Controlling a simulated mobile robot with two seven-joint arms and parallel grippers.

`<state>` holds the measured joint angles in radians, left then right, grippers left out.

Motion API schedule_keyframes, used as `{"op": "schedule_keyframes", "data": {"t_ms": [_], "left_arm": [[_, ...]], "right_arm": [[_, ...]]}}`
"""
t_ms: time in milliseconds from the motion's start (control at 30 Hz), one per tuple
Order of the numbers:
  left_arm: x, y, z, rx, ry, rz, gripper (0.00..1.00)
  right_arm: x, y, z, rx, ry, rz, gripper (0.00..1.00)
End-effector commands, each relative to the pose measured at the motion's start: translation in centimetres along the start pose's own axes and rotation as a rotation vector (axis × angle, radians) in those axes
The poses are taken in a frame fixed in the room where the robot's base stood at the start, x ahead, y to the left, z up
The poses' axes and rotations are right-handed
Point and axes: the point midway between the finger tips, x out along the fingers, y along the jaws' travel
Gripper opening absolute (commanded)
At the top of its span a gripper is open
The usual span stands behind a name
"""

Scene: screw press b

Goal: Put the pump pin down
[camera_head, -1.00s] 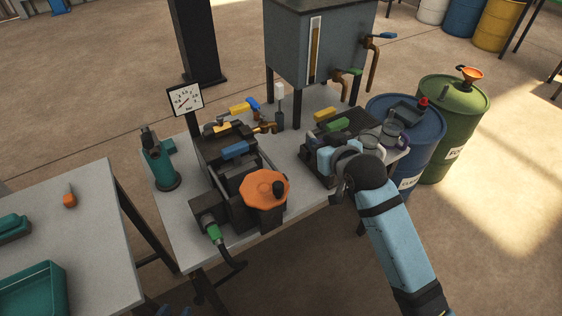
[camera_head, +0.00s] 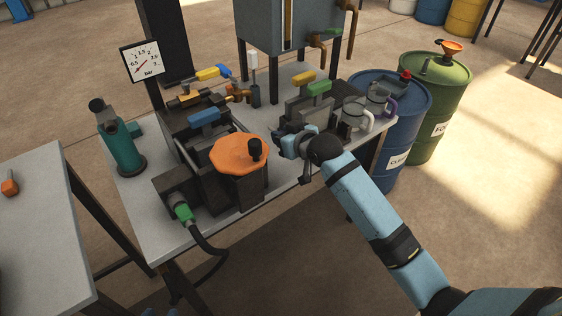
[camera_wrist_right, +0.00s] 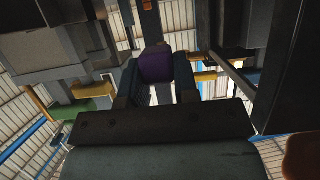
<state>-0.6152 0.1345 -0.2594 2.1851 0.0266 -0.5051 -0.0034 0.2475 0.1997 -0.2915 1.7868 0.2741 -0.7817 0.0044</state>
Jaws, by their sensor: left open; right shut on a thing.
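My right gripper (camera_head: 290,142) is at the front edge of the dark block with the yellow and green handles, at the middle right of the bench. In the right wrist view its two dark fingers (camera_wrist_right: 157,85) are shut on a small purple piece (camera_wrist_right: 157,64), which I take to be the pump pin. The piece is hidden in the head view, and I cannot tell whether its far end touches anything. My left gripper cannot be made out in the head view.
The grey bench (camera_head: 150,222) holds an orange handwheel (camera_head: 238,153), a teal device (camera_head: 120,145), a gauge (camera_head: 143,62) and mugs (camera_head: 357,115). A green-tipped hose (camera_head: 183,212) hangs over the front edge. Blue (camera_head: 408,135) and green (camera_head: 447,120) drums stand right. Bare bench shows at the front right.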

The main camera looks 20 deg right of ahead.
Motion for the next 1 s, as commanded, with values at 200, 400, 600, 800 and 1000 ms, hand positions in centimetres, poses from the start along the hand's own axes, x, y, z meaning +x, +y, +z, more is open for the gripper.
{"op": "schedule_keyframes", "data": {"t_ms": [200,400,600,800,1000], "left_arm": [[0.2,0.2,-0.2,-0.004,0.022,0.009,0.43],[0.2,0.2,-0.2,-0.005,0.025,0.011,0.43],[0.4,0.2,0.0,-0.009,0.035,0.015,0.43],[0.2,0.2,-0.4,-0.011,0.042,0.017,0.43],[0.2,0.2,-0.3,-0.010,0.040,0.016,0.43]], "right_arm": [[1.7,0.0,4.1,0.000,0.000,0.000,0.00],[2.2,0.0,5.3,0.000,0.001,0.000,0.00],[3.3,0.0,8.1,-0.001,-0.001,0.000,0.00],[3.6,0.0,8.7,-0.001,0.002,0.000,0.00],[3.6,0.0,8.8,-0.001,0.001,0.000,0.00]]}}
